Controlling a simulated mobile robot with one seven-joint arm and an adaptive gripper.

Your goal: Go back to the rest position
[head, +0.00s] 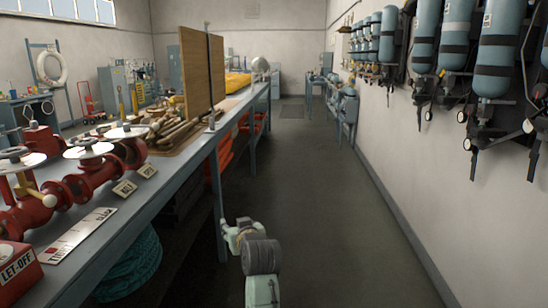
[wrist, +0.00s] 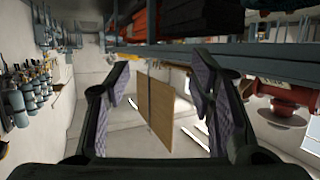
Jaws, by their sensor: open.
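My gripper (wrist: 160,88) is open in the wrist view, its two dark fingers wide apart with nothing between them. Beyond the gap shows a brown board (wrist: 157,108), well away from the fingers. The wrist view is upside down. In the head view, parts of my arm (head: 262,257) show at the bottom centre, in the aisle beside the bench; I cannot make out the fingers there.
A long bench (head: 175,188) runs along the left with red valves (head: 95,178), signs and an upright board (head: 195,73). Blue breathing sets (head: 457,40) hang on the right wall. A teal hose coil (head: 135,268) lies under the bench. The aisle floor (head: 315,190) is clear.

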